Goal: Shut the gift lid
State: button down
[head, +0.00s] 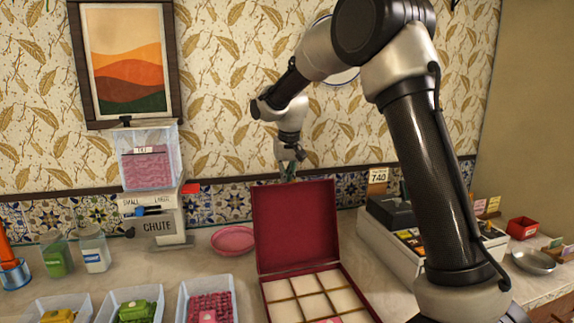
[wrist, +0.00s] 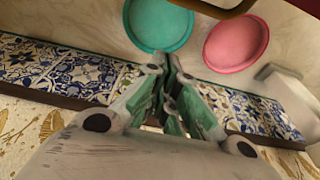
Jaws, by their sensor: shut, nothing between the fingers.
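The red gift box (head: 330,290) stands on the counter with its lid (head: 296,225) raised upright at the back. The box's inside is divided into pale compartments, and a pink piece (head: 328,320) shows at its front edge. My gripper (head: 289,172) is above and behind the lid's top edge, pointing down. I cannot tell whether it touches the lid. In the wrist view my gripper (wrist: 168,75) has its green-padded fingers together with nothing between them. A dark red edge at the top right corner of the wrist view may be the lid.
A pink dish (head: 233,240) lies left of the lid; a teal dish (wrist: 158,24) shows in the wrist view. Trays of coloured pieces (head: 208,296) stand at front left. A chute dispenser (head: 155,215) is at left, a cash register (head: 420,245) at right. The tiled wall is close behind.

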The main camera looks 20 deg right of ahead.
jog(key=shift+s+r, duration=0.2)
jog(key=shift+s, duration=0.8)
jog(key=shift+s+r, duration=0.2)
jog(key=shift+s, duration=0.8)
